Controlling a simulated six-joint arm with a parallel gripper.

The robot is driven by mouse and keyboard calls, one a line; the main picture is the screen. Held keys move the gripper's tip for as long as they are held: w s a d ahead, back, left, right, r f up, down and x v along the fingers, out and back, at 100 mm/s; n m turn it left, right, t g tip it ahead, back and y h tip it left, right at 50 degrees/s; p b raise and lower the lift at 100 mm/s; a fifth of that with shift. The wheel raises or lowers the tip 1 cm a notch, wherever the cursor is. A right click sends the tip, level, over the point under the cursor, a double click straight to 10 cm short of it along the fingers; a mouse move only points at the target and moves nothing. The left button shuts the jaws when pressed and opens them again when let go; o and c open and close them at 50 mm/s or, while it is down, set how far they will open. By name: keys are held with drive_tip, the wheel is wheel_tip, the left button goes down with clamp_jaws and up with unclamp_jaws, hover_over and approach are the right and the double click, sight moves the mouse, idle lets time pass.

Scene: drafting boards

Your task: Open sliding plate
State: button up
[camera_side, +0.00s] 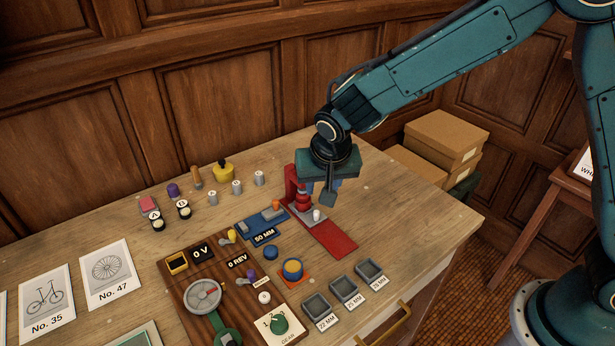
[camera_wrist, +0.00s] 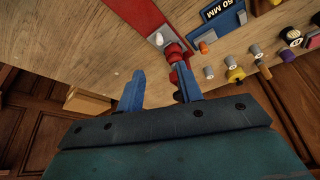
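The sliding plate appears to be a small grey plate (camera_side: 307,214) with a white knob (camera_side: 317,215), lying on a long red base (camera_side: 334,240). A red upright press (camera_side: 291,182) stands at the base's back end. In the wrist view the white knob (camera_wrist: 159,39) and red base (camera_wrist: 137,14) show at the top, with the red press (camera_wrist: 174,53) just beyond one finger. My gripper (camera_side: 326,195) is above the press and plate, fingers pointing down. In the wrist view its two blue fingers (camera_wrist: 158,83) are apart with nothing between them. Whether a finger touches the press cannot be told.
A blue 50 MM slider block (camera_side: 262,222) lies left of the red base. A wooden control panel (camera_side: 190,275) with dials is at front left. Labelled grey trays (camera_side: 345,289) sit in front. Small cylinders (camera_side: 237,187) stand behind. The table's right side is clear.

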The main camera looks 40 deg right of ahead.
sight(317, 212)
drive_tip(key=shift+x, duration=6.7)
clamp_jaws()
drive_tip(key=shift+s, duration=0.1)
